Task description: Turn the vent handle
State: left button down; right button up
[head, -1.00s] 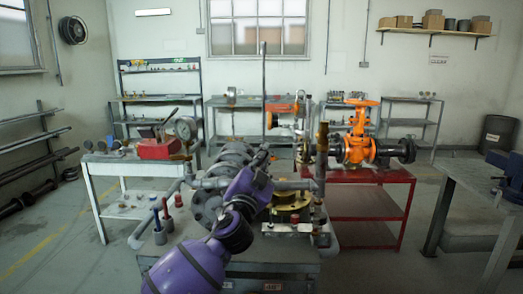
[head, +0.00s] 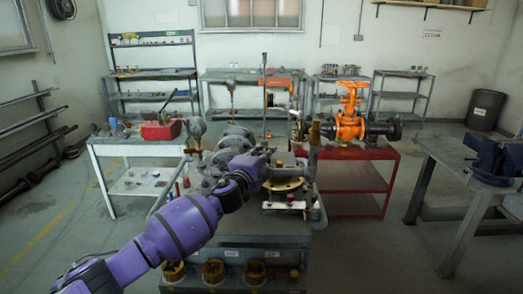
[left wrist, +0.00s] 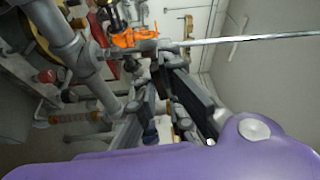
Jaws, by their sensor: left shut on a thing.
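A long thin upright grey rod (head: 264,85) rises above the pipework in the head view. In the left wrist view the rod (left wrist: 250,39) runs off to the right from a grey fitting by my fingers. My purple left arm reaches from the lower left to the pipework, with my left gripper (head: 266,152) at the foot of the rod. In the left wrist view my left gripper (left wrist: 172,62) is shut on a grey part there, which I take as the vent handle; the fingers largely hide it. My right gripper is out of view.
Grey pipes and a brass flange (head: 284,185) crowd the bench around my gripper. An orange gate valve (head: 350,128) stands on a red table (head: 350,178) behind right. A blue vise (head: 497,160) is at far right. Floor is clear between the red table and right bench.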

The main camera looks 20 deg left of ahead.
pick_arm(q)
jog(key=shift+r+m+p, duration=0.15)
jog(key=shift+m+p, duration=0.2)
jog(key=shift+m, duration=0.25)
jog(key=c, duration=1.9)
grip_release()
jog(key=shift+o, duration=0.2)
jog(key=s+a, duration=0.1)
jog(key=s, duration=1.1)
jog(key=shift+a, duration=0.2)
